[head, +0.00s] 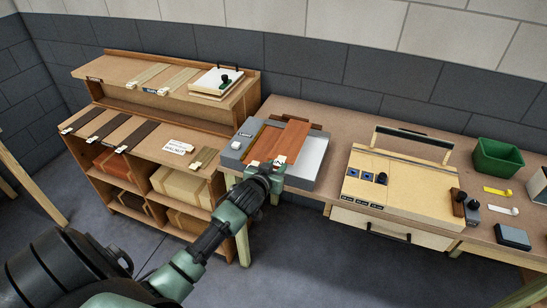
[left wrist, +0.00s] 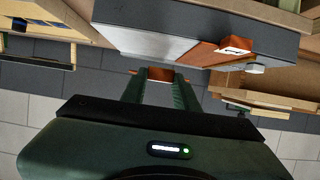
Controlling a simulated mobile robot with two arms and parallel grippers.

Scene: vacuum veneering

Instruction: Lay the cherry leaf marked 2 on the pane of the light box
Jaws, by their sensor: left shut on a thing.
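The light box (head: 311,169) is a grey box with a pale pane, on the bench in the middle of the head view. Two reddish cherry leaves are at its top, a darker one (head: 257,146) on the left and a lighter one (head: 291,138) beside it. I cannot read their numbers. My left gripper (head: 272,172) is at the box's front edge. In the left wrist view it is shut on the end of a reddish leaf (left wrist: 160,74); I cannot tell whether that leaf touches the pane. Another leaf with a white label (left wrist: 212,54) lies on the box. My right gripper is out of view.
To the right are a pale wooden board (head: 400,190) with knobs, a green bin (head: 497,157) and small tools. The floor in front is open.

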